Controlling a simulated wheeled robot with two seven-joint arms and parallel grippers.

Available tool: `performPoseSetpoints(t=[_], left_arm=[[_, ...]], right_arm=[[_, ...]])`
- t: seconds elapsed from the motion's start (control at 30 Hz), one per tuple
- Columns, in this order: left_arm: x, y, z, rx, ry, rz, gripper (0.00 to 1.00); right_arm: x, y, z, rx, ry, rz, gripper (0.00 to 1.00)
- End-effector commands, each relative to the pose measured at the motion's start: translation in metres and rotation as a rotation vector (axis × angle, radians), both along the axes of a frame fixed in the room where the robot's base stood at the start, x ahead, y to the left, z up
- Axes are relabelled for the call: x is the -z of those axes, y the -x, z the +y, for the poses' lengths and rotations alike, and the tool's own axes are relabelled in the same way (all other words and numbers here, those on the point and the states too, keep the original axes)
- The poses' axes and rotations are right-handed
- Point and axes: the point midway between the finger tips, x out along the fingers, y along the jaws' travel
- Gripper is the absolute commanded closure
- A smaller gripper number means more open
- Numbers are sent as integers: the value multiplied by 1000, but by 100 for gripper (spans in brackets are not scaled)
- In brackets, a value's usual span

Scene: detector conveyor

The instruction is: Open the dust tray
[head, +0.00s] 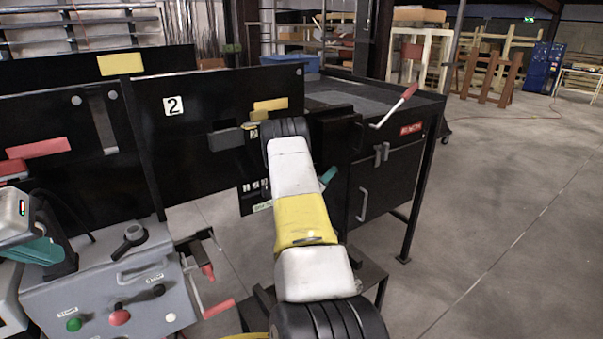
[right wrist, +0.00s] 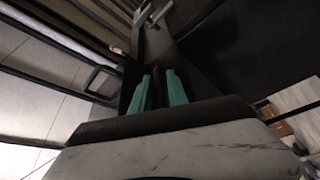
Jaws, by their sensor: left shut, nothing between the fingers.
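No part is clearly marked as the dust tray. A black cabinet front (head: 395,185) right of my right arm has a grey bar handle (head: 363,205) and a pair of small latches (head: 381,154). A bar handle (right wrist: 100,82) also shows left of my right gripper in the right wrist view. My right gripper (head: 328,178) is mostly hidden behind its arm, beside the cabinet's left edge. Its teal fingers (right wrist: 160,90) point toward a dark post; whether they hold anything is unclear. My left gripper (head: 38,252) is shut and empty, above the grey control box, away from the cabinet.
Black panels (head: 190,150), one marked 2, stand behind my arms. A red-handled lever (head: 395,107) rises at the cabinet's top. The concrete floor (head: 510,230) on the right is clear.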

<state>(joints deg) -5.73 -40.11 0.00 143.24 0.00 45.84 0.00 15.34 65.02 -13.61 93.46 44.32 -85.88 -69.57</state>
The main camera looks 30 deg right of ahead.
Motion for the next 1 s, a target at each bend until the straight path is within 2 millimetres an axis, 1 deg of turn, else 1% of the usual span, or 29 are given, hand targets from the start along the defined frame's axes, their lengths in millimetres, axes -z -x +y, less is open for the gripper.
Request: performPoseSetpoints(t=[0.07,0.17,0.2,1.0], left_arm=[[0,0,0,0,0,0,100],[0,0,0,0,0,0,100],[0,0,0,0,0,0,100],[0,0,0,0,0,0,100]], right_arm=[[0,0,0,0,0,0,80],[0,0,0,0,0,0,98],[0,0,0,0,0,0,100],[0,0,0,1,1,0,100]])
